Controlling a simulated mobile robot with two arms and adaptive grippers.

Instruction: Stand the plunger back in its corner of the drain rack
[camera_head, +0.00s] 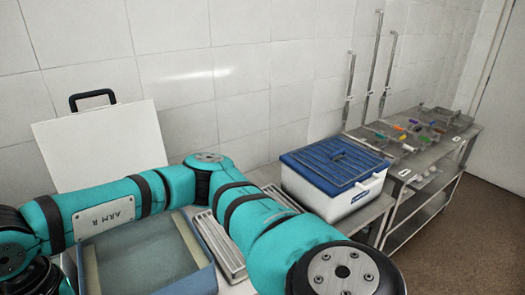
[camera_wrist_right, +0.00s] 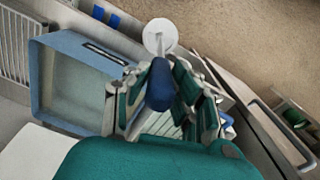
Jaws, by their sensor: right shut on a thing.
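In the right wrist view, my right gripper (camera_wrist_right: 165,88) is shut on a dark blue handle, apparently that of the plunger (camera_wrist_right: 161,84). Its pale shaft runs away from the handle to a white round disc (camera_wrist_right: 159,36), seen over the brown floor. The plunger is clear of the blue tray. A grey slotted metal rack (camera_head: 216,247), which may be the drain rack, lies right of the blue tray in the head view, partly hidden by my right arm. The head view does not show my right gripper or the plunger. My left gripper is in neither view.
A blue-rimmed tray (camera_head: 207,279) stands left of the rack; it also shows in the wrist view (camera_wrist_right: 48,75). A white cooler with a blue lid (camera_head: 335,160) stands right. A white board (camera_head: 98,145) leans at the wall. A metal shelf unit (camera_head: 415,150) holds small coloured items.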

